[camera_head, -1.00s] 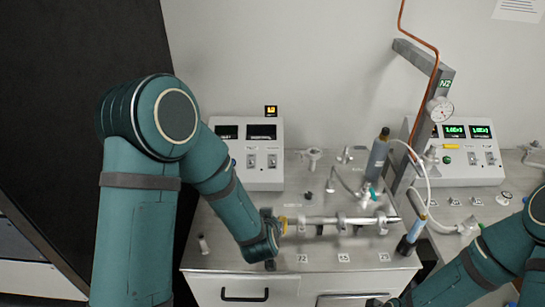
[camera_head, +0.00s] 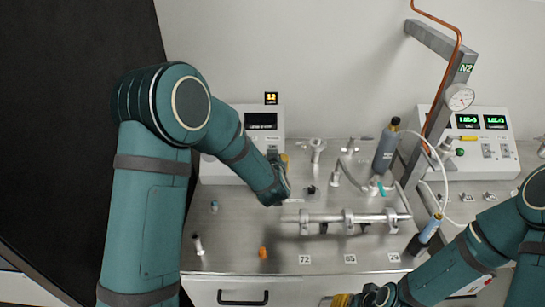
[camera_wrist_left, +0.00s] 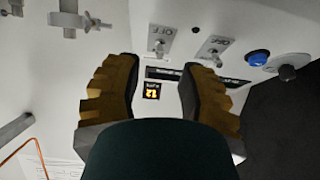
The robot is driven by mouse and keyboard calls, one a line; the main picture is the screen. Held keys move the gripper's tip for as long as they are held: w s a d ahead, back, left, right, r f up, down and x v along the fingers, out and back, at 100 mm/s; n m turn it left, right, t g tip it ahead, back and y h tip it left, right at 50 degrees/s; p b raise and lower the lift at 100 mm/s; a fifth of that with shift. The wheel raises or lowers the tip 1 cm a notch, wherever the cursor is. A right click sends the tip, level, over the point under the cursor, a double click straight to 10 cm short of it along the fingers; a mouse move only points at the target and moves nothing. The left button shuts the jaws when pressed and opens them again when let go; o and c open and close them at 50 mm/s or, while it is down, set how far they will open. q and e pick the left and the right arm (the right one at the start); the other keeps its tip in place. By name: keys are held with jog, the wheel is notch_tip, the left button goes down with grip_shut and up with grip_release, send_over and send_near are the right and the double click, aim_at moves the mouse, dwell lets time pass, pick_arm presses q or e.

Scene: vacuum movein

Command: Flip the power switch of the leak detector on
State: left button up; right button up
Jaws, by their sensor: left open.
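A white instrument box (camera_head: 213,170) with dark displays stands at the back left. I cannot read whether its label names the leak detector. In the left wrist view, two metal toggle switches, one (camera_wrist_left: 162,38) left and one (camera_wrist_left: 211,50) right, sit on a white panel beyond my fingertips. My left gripper (camera_head: 282,172) is in front of this box; in the left wrist view its yellow-brown fingers (camera_wrist_left: 155,92) are apart and empty. My left arm hides the box's switches in the head view. My right gripper (camera_head: 352,299) is low at the bottom edge, its jaws unclear.
A second box (camera_head: 484,146) with green displays and switches stands back right. Between them are a metal tube (camera_head: 335,217) on stands, a grey bottle (camera_head: 386,148) and a gauge post (camera_head: 440,105). A small orange part (camera_head: 263,253) lies on the bench (camera_head: 225,258) front.

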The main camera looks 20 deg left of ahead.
pick_arm(q)
jog(key=shift+x, duration=2.15)
grip_shut()
